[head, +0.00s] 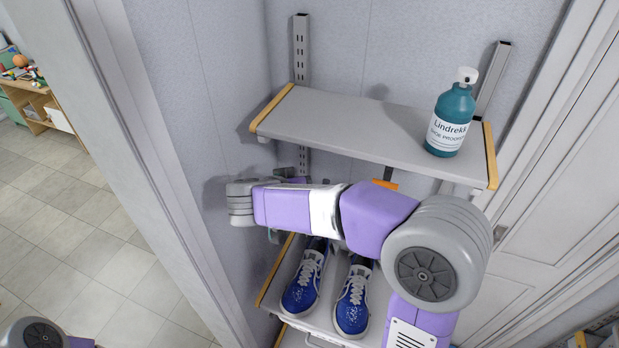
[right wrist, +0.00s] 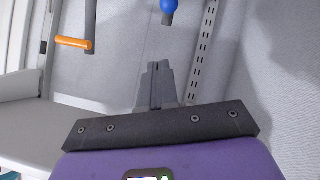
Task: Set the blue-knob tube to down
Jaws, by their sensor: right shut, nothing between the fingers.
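The blue knob (right wrist: 169,5) is at the top edge of the right wrist view, partly cut off. A short dark piece (right wrist: 167,19) shows just below it. My right gripper (right wrist: 155,66) is shut and empty, with its fingertips below the knob in that view and apart from it. In the head view my right arm crosses in front of the wall under the upper shelf. The blue knob is hidden there, and I cannot make out the right fingers. My left gripper is outside both views.
An orange handle (right wrist: 73,43) on a dark rod (right wrist: 90,24) is left of the knob; its orange also shows behind my arm (head: 386,185). A teal bottle (head: 452,118) stands on the upper shelf (head: 340,120). Blue shoes (head: 353,300) sit on the lower shelf.

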